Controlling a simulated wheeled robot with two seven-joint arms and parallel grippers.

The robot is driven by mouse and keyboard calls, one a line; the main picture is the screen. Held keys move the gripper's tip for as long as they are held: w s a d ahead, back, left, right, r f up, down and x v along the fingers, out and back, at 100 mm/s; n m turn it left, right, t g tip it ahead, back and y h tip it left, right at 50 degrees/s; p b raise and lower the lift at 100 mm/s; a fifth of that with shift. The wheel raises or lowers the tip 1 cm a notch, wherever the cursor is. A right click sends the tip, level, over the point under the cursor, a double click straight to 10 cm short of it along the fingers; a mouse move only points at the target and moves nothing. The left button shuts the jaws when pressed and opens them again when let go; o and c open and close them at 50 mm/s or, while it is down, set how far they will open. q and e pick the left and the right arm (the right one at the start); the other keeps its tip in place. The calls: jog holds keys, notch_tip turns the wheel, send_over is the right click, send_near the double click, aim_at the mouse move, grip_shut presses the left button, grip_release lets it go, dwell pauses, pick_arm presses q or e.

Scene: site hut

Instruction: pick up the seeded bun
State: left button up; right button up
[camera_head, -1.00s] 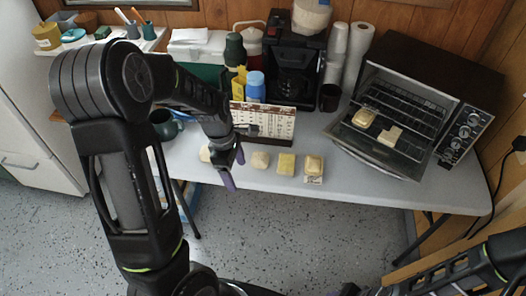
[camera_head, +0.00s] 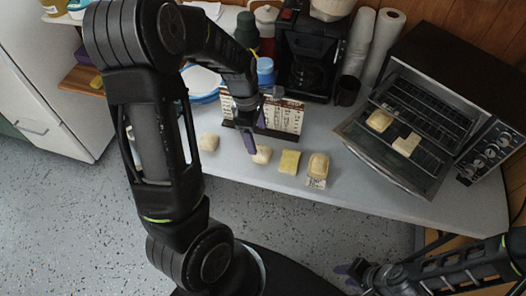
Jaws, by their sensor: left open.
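A row of small pale food pieces lies along the front of the table. A round pale piece (camera_head: 209,142) is at the left, and another round pale piece (camera_head: 262,155) is to its right. Farther right are a flat yellow square (camera_head: 289,162) and a tan, bun-like piece (camera_head: 318,164) with a small printed card at its front. Seeds are too small to make out, so I cannot tell which is the seeded bun. My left gripper (camera_head: 255,131) is open and empty, its purple fingers just behind and above the second round piece. My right gripper (camera_head: 350,272) is low at the bottom, away from the table.
An open toaster oven (camera_head: 440,85) at the right holds two pale pieces on its lowered door and rack. A printed board (camera_head: 284,117) stands close behind my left gripper. A coffee maker (camera_head: 312,60), bottles and paper rolls line the back. The table front right is clear.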

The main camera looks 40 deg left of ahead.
aim_at(261, 149)
pick_arm(q)
jog(key=shift+d+f, duration=0.15)
jog(key=shift+f, duration=0.8)
jog(key=f, duration=0.2)
jog(key=d+f+p, duration=0.1)
jog(key=f, duration=0.2)
jog(key=shift+w+d, duration=0.1)
jog(key=shift+d, duration=0.05)
jog(key=shift+c, duration=0.4)
jog(key=c, duration=1.4)
